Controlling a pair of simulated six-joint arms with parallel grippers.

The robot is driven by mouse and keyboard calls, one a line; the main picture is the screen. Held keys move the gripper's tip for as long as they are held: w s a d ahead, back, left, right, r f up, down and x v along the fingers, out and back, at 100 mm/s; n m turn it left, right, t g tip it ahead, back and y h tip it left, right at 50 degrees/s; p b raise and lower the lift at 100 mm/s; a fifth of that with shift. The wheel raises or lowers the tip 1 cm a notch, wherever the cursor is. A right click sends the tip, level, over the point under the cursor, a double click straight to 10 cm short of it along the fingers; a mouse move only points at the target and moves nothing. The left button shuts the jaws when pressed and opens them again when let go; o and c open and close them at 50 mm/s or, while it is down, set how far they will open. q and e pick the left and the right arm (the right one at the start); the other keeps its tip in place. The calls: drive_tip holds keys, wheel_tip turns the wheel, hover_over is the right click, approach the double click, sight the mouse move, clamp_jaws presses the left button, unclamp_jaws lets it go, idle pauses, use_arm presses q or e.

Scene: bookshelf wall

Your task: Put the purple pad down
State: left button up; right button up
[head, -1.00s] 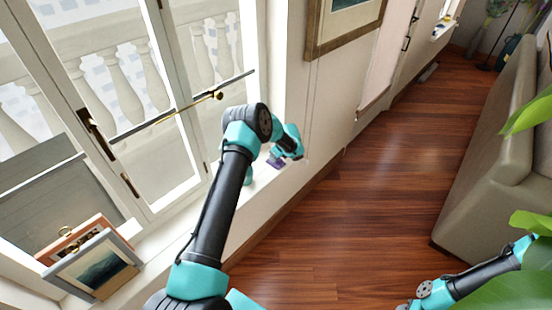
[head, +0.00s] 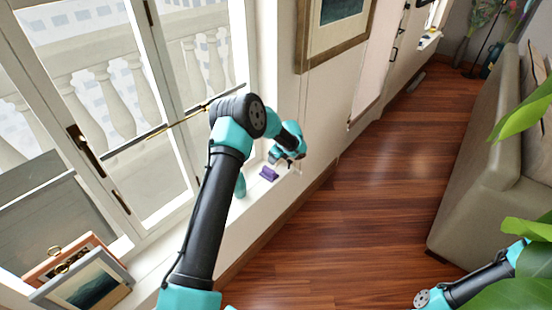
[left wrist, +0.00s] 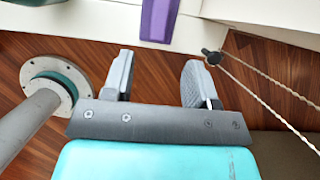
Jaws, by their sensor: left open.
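The purple pad (head: 268,173) lies on the white window sill (head: 236,212), near its far end. The pad also shows at the top edge of the left wrist view (left wrist: 158,20), where its upper part is cut off. My left gripper (head: 294,164) is just to the right of the pad in the head view. In the left wrist view my left gripper's two fingers (left wrist: 158,62) are spread with nothing between them, and the pad is beyond their tips, apart from them. My right gripper is out of view; only part of that arm shows at the lower right.
Framed pictures (head: 85,283) lean on the near sill. A window bar (head: 175,122) runs beside my left arm. A hook with cords (left wrist: 212,56) is right of the left fingers. A sofa (head: 478,165) and leaves (head: 525,110) are at right. The wooden floor (head: 370,190) is clear.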

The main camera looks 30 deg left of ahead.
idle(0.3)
use_arm(q)
drive_tip(key=s+d+f+n+h, duration=0.5)
drive_tip(key=s+d+f, duration=0.3)
drive_tip(key=s+d, duration=0.15)
drive_tip(key=s+d+n+h, duration=0.1)
drive_tip(key=s+d+n, duration=0.2)
drive_tip(key=s, duration=0.7)
drive_tip(key=s+d+n+h, duration=0.1)
drive_tip(key=s+d+n, duration=0.2)
drive_tip(key=s+n, duration=0.5)
drive_tip(key=s+d+n+h, duration=0.1)
drive_tip(key=s+d+n, duration=0.2)
drive_tip(key=s+n, duration=0.3)
drive_tip(key=s, duration=0.5)
drive_tip(key=shift+s+d+f, duration=0.25)
drive_tip(key=shift+s+d, duration=0.1)
drive_tip(key=shift+d, duration=0.05)
